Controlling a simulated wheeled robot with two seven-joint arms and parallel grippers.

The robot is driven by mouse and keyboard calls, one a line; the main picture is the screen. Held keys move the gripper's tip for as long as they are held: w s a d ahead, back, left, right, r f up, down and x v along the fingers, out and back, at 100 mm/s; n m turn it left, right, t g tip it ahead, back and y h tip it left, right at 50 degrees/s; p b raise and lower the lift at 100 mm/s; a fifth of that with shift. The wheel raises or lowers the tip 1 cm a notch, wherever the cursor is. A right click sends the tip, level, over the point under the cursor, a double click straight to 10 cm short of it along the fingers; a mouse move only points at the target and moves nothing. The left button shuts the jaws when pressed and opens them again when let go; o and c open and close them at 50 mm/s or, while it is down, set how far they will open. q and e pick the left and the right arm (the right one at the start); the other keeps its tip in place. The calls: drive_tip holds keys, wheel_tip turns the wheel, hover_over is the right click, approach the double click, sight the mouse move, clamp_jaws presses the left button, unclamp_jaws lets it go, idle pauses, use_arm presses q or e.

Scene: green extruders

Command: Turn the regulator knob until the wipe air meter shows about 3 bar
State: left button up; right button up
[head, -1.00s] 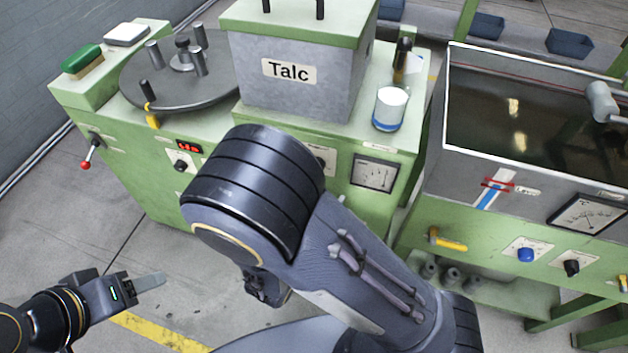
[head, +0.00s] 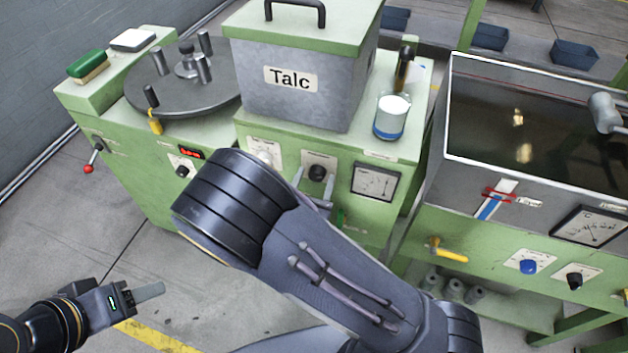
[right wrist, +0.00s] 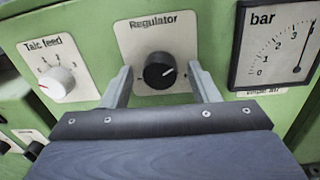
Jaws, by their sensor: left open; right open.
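The black regulator knob (right wrist: 159,70) sits on a white plate marked Regulator; its pale mark points to the upper right. It also shows in the head view (head: 317,172). The bar meter (right wrist: 275,45) is to the right of the knob, and in the head view (head: 376,182) too. Its needle points up and slightly right, past the 3; its small label is blurred. My right gripper (right wrist: 163,88) is open, with one finger on each side of the knob and visible gaps to it. My left gripper (head: 148,291) is open and empty at the lower left, away from the machine.
A talc feed knob (right wrist: 57,84) is left of the regulator. The Talc box (head: 300,85) and a glass (head: 391,115) stand on top of the green machine. A water tank (head: 540,125) stands to the right. Free floor lies at the lower left.

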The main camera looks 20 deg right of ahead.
drive_tip(key=c, duration=1)
drive_tip(key=n+p, duration=0.3)
drive_tip(key=shift+r+n+p, duration=0.25)
drive_tip(key=shift+n+p, duration=0.15)
drive_tip(key=n+p, duration=0.2)
drive_tip(key=n, duration=0.1)
drive_tip(key=shift+f+n+p, duration=0.15)
drive_tip(key=shift+n+p, duration=0.7)
drive_tip(key=shift+n, duration=0.25)
drive_tip(key=shift+a, duration=0.1)
